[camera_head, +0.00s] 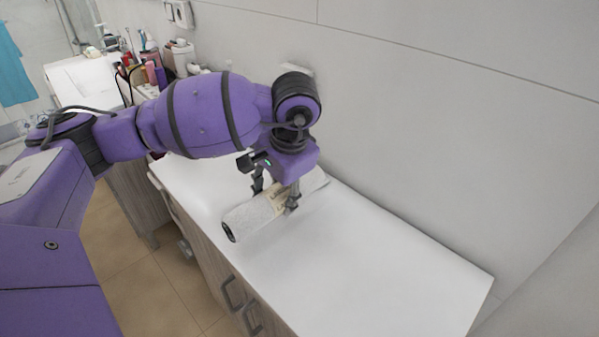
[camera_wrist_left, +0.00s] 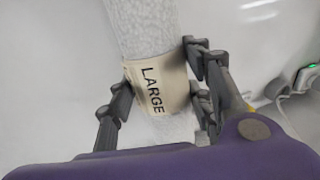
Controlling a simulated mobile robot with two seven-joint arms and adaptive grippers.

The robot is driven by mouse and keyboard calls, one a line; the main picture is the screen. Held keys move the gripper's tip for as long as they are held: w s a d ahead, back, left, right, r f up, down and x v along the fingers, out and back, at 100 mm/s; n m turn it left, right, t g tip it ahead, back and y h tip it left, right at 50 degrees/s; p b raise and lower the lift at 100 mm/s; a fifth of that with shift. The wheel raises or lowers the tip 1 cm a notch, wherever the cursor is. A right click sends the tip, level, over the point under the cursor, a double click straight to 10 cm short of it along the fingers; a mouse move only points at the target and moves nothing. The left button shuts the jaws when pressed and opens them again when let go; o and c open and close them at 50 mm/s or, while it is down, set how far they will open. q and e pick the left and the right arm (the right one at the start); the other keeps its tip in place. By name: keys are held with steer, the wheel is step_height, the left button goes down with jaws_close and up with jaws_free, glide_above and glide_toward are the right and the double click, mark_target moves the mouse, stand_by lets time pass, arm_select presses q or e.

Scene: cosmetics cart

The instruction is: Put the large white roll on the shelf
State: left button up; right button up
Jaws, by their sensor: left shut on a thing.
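The large white roll (camera_head: 252,217) lies on its side on the white countertop in the head view, its dark hollow end facing the front left. In the left wrist view the roll (camera_wrist_left: 143,30) has a cream band (camera_wrist_left: 158,88) reading "LARGE". My left gripper (camera_head: 275,197) is above the roll and shut on it, with fingers on both sides of the band; the fingers also show in the left wrist view (camera_wrist_left: 160,95). The gripper hides part of the roll. I cannot tell whether the roll is lifted off the counter. My right gripper is not in view.
The white countertop (camera_head: 385,270) is clear to the right and front. A grey wall (camera_head: 430,130) runs behind it. Cabinet handles (camera_head: 232,293) stick out from the front. Several bottles (camera_head: 152,72) stand at the back left. A green-lit device (camera_wrist_left: 306,78) shows in the left wrist view.

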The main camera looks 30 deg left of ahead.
mark_target(279, 206)
arm_select(q)
steer(key=shift+d+x, duration=0.2)
steer(key=shift+x, duration=0.7)
steer(key=shift+d+x, duration=0.15)
steer(key=shift+x, duration=0.7)
steer(key=o, duration=1.4)
steer(key=shift+s, duration=0.1)
